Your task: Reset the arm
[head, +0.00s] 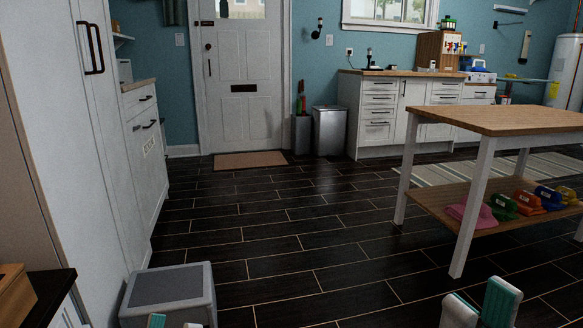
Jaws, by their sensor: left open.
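My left gripper (174,322) shows only its fingertips at the bottom edge, in front of the grey bin at lower left. The tips stand apart with nothing seen between them. My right gripper (481,306) is at the bottom right, over the dark floor in front of the wooden-topped table. Its two pale fingers with teal pads stand apart, and I see nothing between them. The rest of both grippers and both arms are out of the frame.
A wooden-topped table (497,121) with several colored items on its lower shelf stands at right. White cabinets (95,140) line the left. A grey bin (170,286) stands low left. The dark floor (290,245) between is clear up to the doormat (249,159).

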